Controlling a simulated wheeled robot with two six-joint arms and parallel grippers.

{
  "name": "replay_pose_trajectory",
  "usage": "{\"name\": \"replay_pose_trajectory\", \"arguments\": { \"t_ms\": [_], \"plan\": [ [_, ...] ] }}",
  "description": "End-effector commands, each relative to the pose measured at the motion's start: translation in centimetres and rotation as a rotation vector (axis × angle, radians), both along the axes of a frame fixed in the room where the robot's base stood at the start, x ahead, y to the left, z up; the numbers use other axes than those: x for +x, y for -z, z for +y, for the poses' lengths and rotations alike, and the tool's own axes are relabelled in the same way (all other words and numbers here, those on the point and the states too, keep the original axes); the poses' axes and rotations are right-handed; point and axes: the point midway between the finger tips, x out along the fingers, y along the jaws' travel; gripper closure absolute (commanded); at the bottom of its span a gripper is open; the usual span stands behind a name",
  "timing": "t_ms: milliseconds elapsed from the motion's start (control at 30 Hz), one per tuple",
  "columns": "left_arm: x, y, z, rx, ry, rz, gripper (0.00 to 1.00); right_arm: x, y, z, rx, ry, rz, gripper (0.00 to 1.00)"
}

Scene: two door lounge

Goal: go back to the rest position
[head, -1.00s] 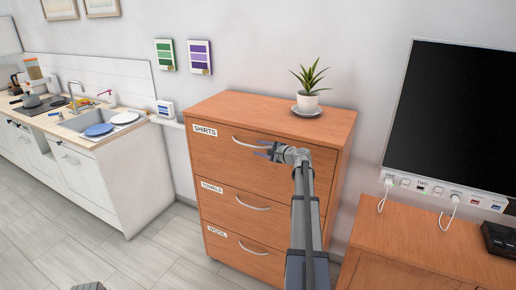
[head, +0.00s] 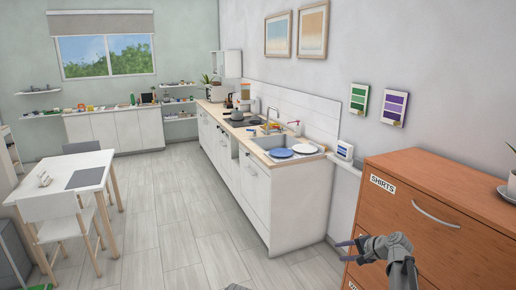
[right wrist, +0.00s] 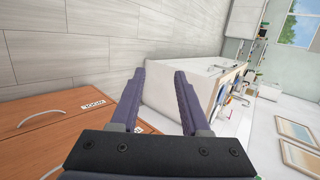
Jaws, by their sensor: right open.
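My right gripper (head: 345,251) is at the lower right of the head view, in front of the left edge of the wooden chest of drawers (head: 445,180). Its jaws are apart with nothing between them, pointing left. In the right wrist view, the two dark fingers (right wrist: 160,85) are also open and empty. The top drawer, labelled SHIRTS (head: 383,184), looks shut, and its curved handle (head: 436,214) is clear of the gripper.
A white table (head: 65,178) with chairs stands at far left. Grey floor (head: 180,225) between them is clear. A potted plant (head: 512,183) shows at the right edge.

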Motion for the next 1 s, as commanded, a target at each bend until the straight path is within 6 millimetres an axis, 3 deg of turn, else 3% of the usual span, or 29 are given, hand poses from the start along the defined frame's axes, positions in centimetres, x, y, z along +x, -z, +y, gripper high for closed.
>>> {"name": "replay_pose_trajectory", "arguments": {
  "t_ms": [33,200,300,400,600,700,833,1000],
  "plan": [
    [0.0,0.0,0.0,0.000,0.000,0.000,0.30,-1.9,1.0,4.2,-0.060,-0.095,0.027,0.54],
    [0.0,0.0,0.0,0.000,0.000,0.000,0.30,-8.4,4.2,14.4,-0.292,-0.426,0.119,0.54],
    [0.0,0.0,0.0,0.000,0.000,0.000,0.30,-13.4,5.8,19.1,-0.444,-0.636,0.170,0.54],
    [0.0,0.0,0.0,0.000,0.000,0.000,0.30,-18.4,7.0,22.3,-0.594,-0.836,0.217,0.54],
    [0.0,0.0,0.0,0.000,0.000,0.000,0.30,-26.1,7.8,24.9,-0.841,-1.139,0.289,0.54],
    [0.0,0.0,0.0,0.000,0.000,0.000,0.30,-28.2,7.8,25.2,-0.922,-1.227,0.312,0.54],
    [0.0,0.0,0.0,0.000,0.000,0.000,0.30,-29.5,7.8,25.2,-0.978,-1.287,0.327,0.54],
    [0.0,0.0,0.0,0.000,0.000,0.000,0.30,-29.7,7.7,25.2,-0.992,-1.300,0.333,0.54]
  ]
}}
